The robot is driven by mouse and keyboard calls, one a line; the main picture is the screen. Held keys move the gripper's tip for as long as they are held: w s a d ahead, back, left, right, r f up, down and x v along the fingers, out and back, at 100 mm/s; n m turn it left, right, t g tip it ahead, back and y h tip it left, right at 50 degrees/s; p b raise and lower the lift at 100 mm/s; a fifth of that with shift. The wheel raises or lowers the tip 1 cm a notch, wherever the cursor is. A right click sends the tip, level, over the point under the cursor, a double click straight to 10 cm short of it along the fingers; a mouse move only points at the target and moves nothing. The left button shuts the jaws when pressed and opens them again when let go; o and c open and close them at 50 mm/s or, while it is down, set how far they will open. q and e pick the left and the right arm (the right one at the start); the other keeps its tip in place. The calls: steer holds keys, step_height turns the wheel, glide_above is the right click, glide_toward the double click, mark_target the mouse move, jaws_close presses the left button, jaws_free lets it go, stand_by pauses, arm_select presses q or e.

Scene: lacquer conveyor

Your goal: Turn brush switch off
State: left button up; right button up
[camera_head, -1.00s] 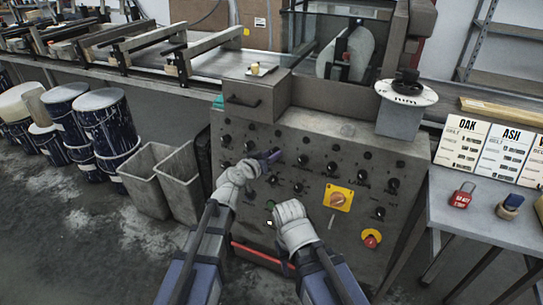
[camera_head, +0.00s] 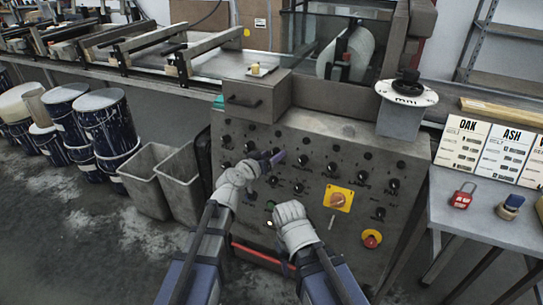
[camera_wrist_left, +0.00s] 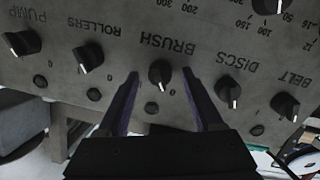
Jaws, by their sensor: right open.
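The control panel (camera_head: 330,145) carries rows of black knobs. In the left wrist view the brush switch (camera_wrist_left: 160,72) is a black knob with a white pointer line, below the upside-down label BRUSH. My left gripper (camera_wrist_left: 160,90) is open, with one finger on each side of the brush switch; whether the fingers touch it I cannot tell. In the head view my left gripper (camera_head: 276,160) is at the panel and hides part of the knob row. My right gripper (camera_head: 297,232) is low in front of the panel, seen from behind, with its fingers hidden.
Neighbouring knobs are close by: rollers (camera_wrist_left: 88,57) and discs (camera_wrist_left: 228,91). An orange rotary switch on a yellow plate (camera_head: 338,198) and a red button (camera_head: 371,239) are on the panel's right. A table with a red padlock (camera_head: 462,196) stands at the right.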

arm_select(q)
steer(key=p+v, duration=0.2)
steer(key=v, duration=0.5)
steer(key=shift+s+a, duration=0.2)
steer(key=shift+s, duration=0.15)
steer(key=s+a+f+g+y, duration=0.25)
steer(key=s+f+g, duration=0.5)
steer(key=f, duration=0.45)
steer(key=s+a+f+n+g+y, duration=0.2)
steer(key=s+a+f+g+y, duration=0.25)
steer(key=s+a, duration=0.55)
steer(key=s+d+r+m+p, duration=0.1)
steer(key=s+d+r+p, duration=0.1)
steer(key=r+p, duration=0.5)
steer(key=s+d+r+m+g+y+p, duration=0.1)
steer(key=d+r+p, duration=0.4)
steer(key=r+p, duration=0.3)
steer(key=s+d+r+m+p, duration=0.1)
steer(key=s+d+r+p, duration=0.1)
steer(key=r+p, duration=0.6)
steer(key=shift+s+d+r+m, duration=0.3)
steer(key=shift+d+m, duration=0.1)
steer(key=shift+d, duration=0.45)
